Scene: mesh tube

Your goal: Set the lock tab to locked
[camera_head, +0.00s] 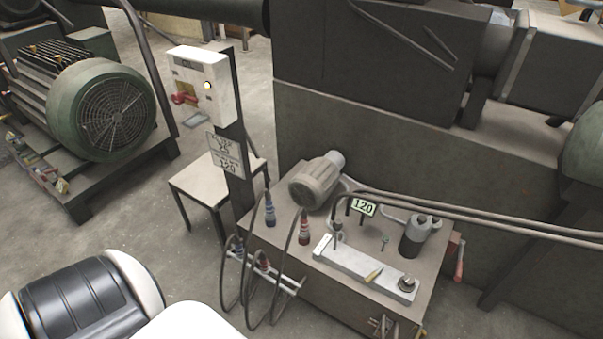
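I cannot tell for sure which part is the lock tab. A white control box (201,85) stands on a dark post at the upper left, with a red handle (184,98) and a small lit lamp (207,85) on it. A grey metal bar (350,262) lies on top of the bench unit (330,297) and carries a small yellow piece (373,275). Whether any of these is locked is too small to tell. Neither of my grippers is in view.
A small table (205,180) stands behind. Floor (150,235) at left is open.

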